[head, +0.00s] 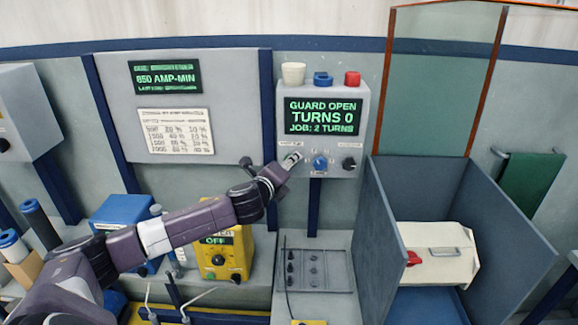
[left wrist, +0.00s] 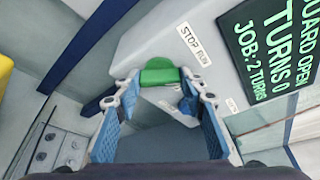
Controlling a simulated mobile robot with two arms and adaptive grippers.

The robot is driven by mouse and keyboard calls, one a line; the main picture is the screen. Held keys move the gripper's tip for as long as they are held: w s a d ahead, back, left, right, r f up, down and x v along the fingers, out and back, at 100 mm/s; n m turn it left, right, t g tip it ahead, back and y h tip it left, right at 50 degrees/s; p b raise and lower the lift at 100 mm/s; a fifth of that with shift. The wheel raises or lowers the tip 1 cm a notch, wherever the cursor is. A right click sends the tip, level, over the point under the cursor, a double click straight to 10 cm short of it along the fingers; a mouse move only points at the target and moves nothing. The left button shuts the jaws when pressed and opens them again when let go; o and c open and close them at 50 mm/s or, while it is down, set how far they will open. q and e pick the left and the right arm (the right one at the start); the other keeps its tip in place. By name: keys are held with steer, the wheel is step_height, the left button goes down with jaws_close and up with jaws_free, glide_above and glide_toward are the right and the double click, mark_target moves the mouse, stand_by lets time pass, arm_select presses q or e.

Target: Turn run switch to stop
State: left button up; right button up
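The control box (head: 345,148) hangs on the wall in the head view, its green-lit screen reading "GUARD OPEN, TURNS 0, JOB: 2 TURNS". In the left wrist view, a green switch knob (left wrist: 160,76) sits beside a "STOP RUN" label (left wrist: 194,45). My left gripper (left wrist: 160,88) is at the box, its two blue-padded fingers on either side of the knob. They look open, with small gaps at the knob's sides; light contact cannot be ruled out. In the head view my left gripper (head: 291,160) hides the switch. My right gripper is not in view.
A blue knob (head: 320,162) and a black knob (head: 348,163) sit right of the gripper. Cream, blue and red pieces top the box. A grey enclosure (head: 383,215) with a raised glass guard (head: 440,80) stands right. A yellow unit (head: 235,258) reading "OFF" stands below my arm.

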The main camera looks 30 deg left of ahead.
arm_select(q)
steer(key=c, duration=0.3)
steer(key=shift+f+n+t+y+b, duration=0.2)
steer(key=shift+n+t+b, duration=0.65)
steer(key=shift+n+b, duration=1.9)
steer(key=shift+f+n+t+y+b, duration=0.15)
steer(key=shift+n+t+b, duration=1.1)
steer(key=shift+b, duration=2.6)
steer(key=shift+f+n+t+y+b, duration=0.1)
steer(key=shift+n+t+y+b, duration=0.25)
steer(key=shift+n+b, duration=2.6)
steer(key=shift+m+b, duration=0.25)
steer(key=shift+b, duration=0.1)
steer(key=o, duration=1.2)
steer(key=shift+c, duration=0.2)
steer(key=v, duration=1.2)
